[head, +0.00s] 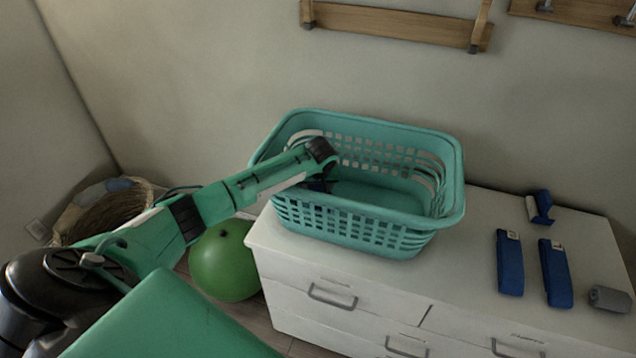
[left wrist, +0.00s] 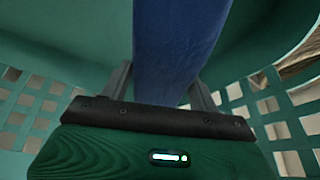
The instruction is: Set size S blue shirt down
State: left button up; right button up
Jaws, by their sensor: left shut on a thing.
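My left gripper (head: 321,182) reaches down into the teal laundry basket (head: 452,190) at its left side. In the left wrist view it is shut on a folded blue shirt (left wrist: 180,45), with a dark finger on each side. The basket's lattice walls surround it there. In the head view only a small dark-blue bit shows below the wrist; the rest is hidden by the arm and basket wall. I cannot read a size label on the held shirt, nor tell whether it touches the basket floor. My right gripper is not in view.
The basket stands on a white dresser (head: 480,275). To its right lie two folded blue shirts with white tags (head: 509,264) (head: 555,274), another blue item (head: 540,207) and a grey roll (head: 610,299). A green ball (head: 224,262) and wicker basket (head: 100,210) are on the left.

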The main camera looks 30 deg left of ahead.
pick_arm(q)
jog(key=shift+f, duration=0.1)
jog(key=o, duration=1.1)
jog(key=shift+s, duration=0.1)
jog(key=shift+c, duration=0.2)
jog(key=shift+r, duration=0.3)
jog(key=b+v, duration=0.1)
jog(key=v, duration=1.1)
jog(key=shift+r+b, duration=0.35)
jog(key=shift+b, duration=0.05)
